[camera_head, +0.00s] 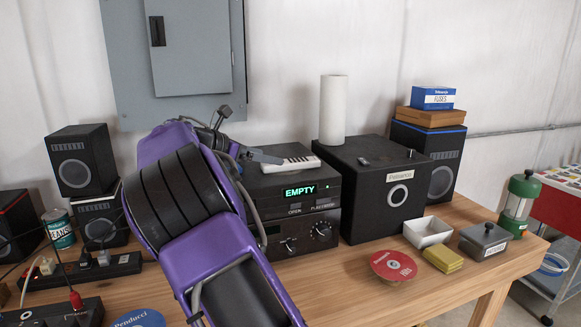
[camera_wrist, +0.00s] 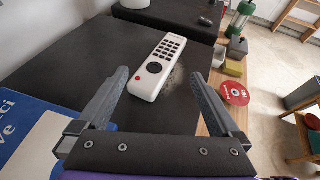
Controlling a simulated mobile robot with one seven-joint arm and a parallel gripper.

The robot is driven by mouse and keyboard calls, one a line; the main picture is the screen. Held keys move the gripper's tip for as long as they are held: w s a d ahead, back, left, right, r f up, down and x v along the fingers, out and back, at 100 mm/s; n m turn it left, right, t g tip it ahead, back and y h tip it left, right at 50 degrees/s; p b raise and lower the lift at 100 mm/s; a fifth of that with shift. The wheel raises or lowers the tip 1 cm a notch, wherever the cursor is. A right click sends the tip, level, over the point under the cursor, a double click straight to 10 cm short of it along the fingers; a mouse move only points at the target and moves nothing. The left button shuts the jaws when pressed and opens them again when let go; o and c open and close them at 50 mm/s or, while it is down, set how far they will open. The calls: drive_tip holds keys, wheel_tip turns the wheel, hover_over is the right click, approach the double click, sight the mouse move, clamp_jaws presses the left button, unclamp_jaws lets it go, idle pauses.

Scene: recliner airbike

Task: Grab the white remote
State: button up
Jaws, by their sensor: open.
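The white remote (camera_wrist: 158,70) lies flat on top of a black stereo unit (camera_wrist: 95,70), with dark buttons and a red button facing up. In the head view the remote (camera_head: 291,164) shows on the black unit with the green "EMPTY" display (camera_head: 300,191). My gripper (camera_wrist: 163,82) is open, with its fingers reaching forward on either side of the remote's near end and nothing visibly held. In the head view the gripper (camera_head: 268,157) is just left of the remote; the purple arm hides part of the stack.
A black speaker box (camera_head: 370,190) stands right of the stack, with a paper roll (camera_head: 333,110) and a small dark object (camera_head: 364,161) on top. A blue book or box (camera_wrist: 30,130) lies at the left in the wrist view. A red disc (camera_head: 393,265) lies on the wooden table (camera_head: 350,290).

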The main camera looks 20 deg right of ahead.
sight(289, 161)
drive_tip(key=x, duration=0.8)
drive_tip(key=shift+s+d+r, duration=0.1)
drive_tip(key=shift+s+d, duration=0.05)
clamp_jaws()
idle(0.3)
